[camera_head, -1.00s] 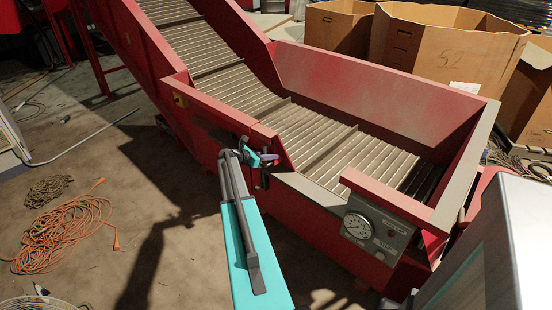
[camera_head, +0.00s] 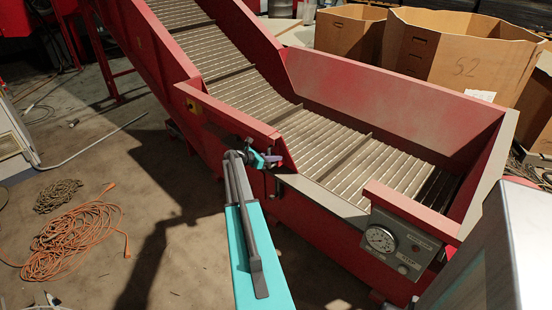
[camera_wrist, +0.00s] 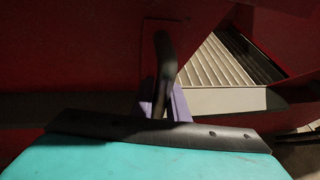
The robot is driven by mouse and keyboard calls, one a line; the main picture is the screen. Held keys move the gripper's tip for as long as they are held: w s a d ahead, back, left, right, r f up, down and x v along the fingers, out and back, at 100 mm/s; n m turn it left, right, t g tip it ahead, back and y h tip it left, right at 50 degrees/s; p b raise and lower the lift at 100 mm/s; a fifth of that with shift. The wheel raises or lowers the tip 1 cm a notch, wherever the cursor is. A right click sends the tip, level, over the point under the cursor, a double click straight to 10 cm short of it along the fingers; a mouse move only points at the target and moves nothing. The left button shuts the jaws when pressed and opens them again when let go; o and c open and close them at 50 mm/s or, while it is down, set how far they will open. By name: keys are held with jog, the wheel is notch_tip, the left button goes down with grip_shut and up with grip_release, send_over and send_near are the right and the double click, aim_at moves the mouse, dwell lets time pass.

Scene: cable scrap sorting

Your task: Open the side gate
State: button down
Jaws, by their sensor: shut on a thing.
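The side gate (camera_head: 235,120) is a red panel on the near side wall of the red conveyor hopper. A gap with a grey sill (camera_head: 327,192) lies between its right end and the fixed red wall with the gauge. My gripper (camera_head: 267,159) is at the gate's right part, on its outer face. In the wrist view, the purple fingers of my gripper (camera_wrist: 164,100) are shut on a dark upright handle (camera_wrist: 164,62) on the gate. The slatted belt shows through the gap at the right. The fingers partly hide the handle's lower end.
A control panel with a gauge (camera_head: 380,239) is right of the gap. A grey cabinet (camera_head: 500,250) stands at the near right. An orange cable coil (camera_head: 72,240) and a dark chain heap (camera_head: 58,195) lie on the floor at left. Cardboard boxes (camera_head: 465,55) stand behind the hopper.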

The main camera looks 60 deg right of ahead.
jog(key=c, duration=1.8)
grip_release()
jog(key=shift+r, duration=0.1)
jog(key=shift+o, duration=0.3)
jog(key=shift+a, duration=0.1)
jog(key=b+v, duration=0.1)
jog(key=v, duration=1.2)
jog(key=shift+a, duration=0.25)
jog(key=shift+r, duration=0.1)
